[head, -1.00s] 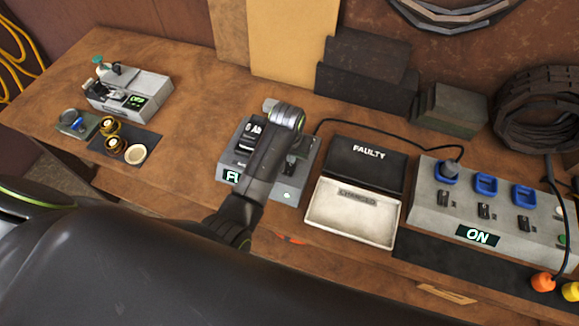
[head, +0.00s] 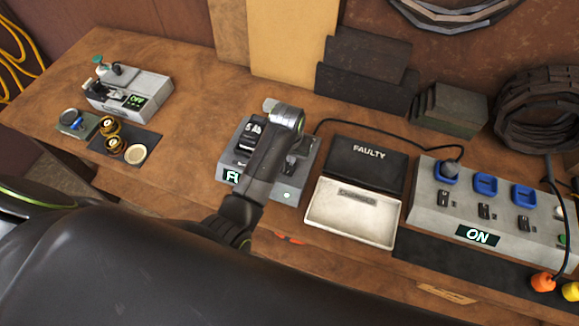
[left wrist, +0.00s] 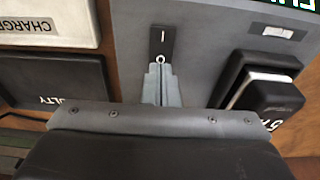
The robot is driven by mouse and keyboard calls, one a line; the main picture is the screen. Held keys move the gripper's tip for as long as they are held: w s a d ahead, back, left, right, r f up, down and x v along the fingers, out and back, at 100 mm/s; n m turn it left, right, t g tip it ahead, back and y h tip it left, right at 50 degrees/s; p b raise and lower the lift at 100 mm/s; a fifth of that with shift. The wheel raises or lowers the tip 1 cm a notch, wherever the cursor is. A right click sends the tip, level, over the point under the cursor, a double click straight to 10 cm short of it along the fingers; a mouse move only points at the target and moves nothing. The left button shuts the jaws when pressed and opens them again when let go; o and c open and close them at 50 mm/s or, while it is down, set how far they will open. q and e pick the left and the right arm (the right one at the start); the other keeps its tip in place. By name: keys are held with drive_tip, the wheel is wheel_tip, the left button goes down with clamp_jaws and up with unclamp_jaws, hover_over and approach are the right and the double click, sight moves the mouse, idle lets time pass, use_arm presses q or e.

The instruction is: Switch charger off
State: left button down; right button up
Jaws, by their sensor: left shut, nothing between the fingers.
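The charger (head: 225,155) is a grey box on the bench with a lit display, partly hidden by my arm. A black battery marked 5 Ah (head: 248,138) sits on it. In the left wrist view, a black switch plate (left wrist: 163,40) with a white line mark and a small light ring is on the charger's grey top (left wrist: 205,30). My left gripper (head: 291,160) is over the charger, right of the battery. Its closed, empty fingertips (left wrist: 161,70) are at the ring end of the switch; I cannot tell whether they touch it. My right gripper is not in view.
An open box marked FAULTY (head: 372,165) lies right of the charger. A grey power strip (head: 440,215) with blue sockets shows ON. A small device (head: 150,85) showing OFF stands at the left. Dark blocks (head: 365,75) stand behind. Bare bench lies left of the charger.

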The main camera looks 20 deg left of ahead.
use_arm(q)
drive_tip(key=shift+f+b, duration=0.35)
drive_tip(key=shift+f, duration=0.5)
drive_tip(key=shift+r, duration=0.1)
wheel_tip(320, 180, up, 3)
drive_tip(key=shift+f+p, duration=0.2)
drive_tip(key=shift+p, duration=0.95)
drive_tip(key=shift+r, duration=2.15)
